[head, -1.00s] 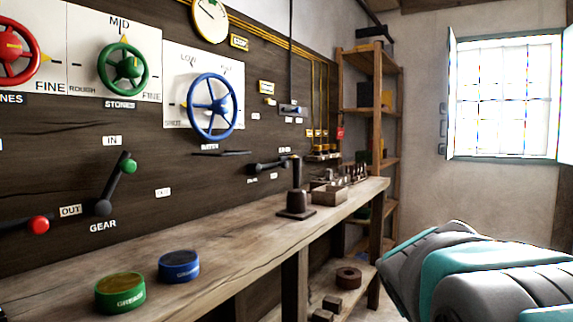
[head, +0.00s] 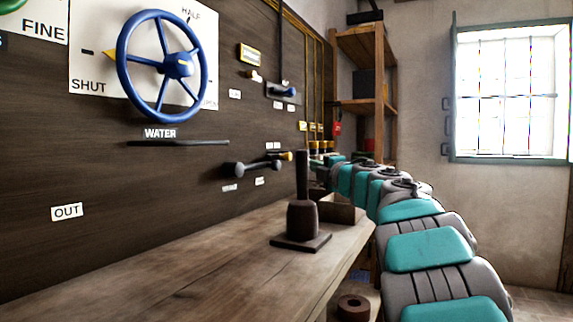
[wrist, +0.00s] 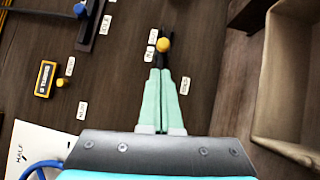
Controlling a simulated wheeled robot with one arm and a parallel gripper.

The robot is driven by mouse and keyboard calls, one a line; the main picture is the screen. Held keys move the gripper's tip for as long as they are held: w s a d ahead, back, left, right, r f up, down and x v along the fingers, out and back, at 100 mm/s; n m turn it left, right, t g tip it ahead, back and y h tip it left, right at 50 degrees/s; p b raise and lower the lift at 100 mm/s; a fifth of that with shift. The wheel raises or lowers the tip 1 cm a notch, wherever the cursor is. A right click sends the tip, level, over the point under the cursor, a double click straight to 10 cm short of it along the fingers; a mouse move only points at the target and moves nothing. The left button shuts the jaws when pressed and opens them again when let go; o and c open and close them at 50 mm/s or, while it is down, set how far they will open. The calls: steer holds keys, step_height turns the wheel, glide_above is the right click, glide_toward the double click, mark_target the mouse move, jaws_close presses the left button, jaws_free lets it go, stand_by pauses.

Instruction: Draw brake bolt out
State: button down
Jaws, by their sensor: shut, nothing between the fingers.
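A yellow round knob (wrist: 163,45) on a dark fitting on the board lies just beyond my fingertips in the wrist view. In the head view its yellow end (head: 287,156) shows beside a dark lever with a grey ball (head: 250,167). Which part is the brake bolt I cannot tell, as the nearby labels are too small to read. My gripper (wrist: 160,73) is shut and empty, its pale green fingers pressed together and pointing at the knob. Whether the tips touch the fitting is unclear. In the head view the fingers are hidden.
A blue water wheel (head: 162,66) and a slotted plate with a knob (head: 285,92) are on the board. A small yellow peg (wrist: 60,83) sits beside a yellow plaque. On the bench (head: 190,275) stand a dark post on a base (head: 302,220) and an open box (head: 342,211).

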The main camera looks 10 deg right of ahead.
steer(key=shift+w+a+f+n+y, duration=0.25)
steer(key=shift+w+a+n+y, duration=0.1)
steer(key=shift+w+n, duration=0.1)
steer(key=p, duration=0.3)
glide_toward(282, 157)
steer(key=x, duration=0.3)
steer(key=shift+w+a+r+p, duration=0.2)
steer(key=shift+w+a+p, duration=0.1)
steer(key=shift+w, duration=0.35)
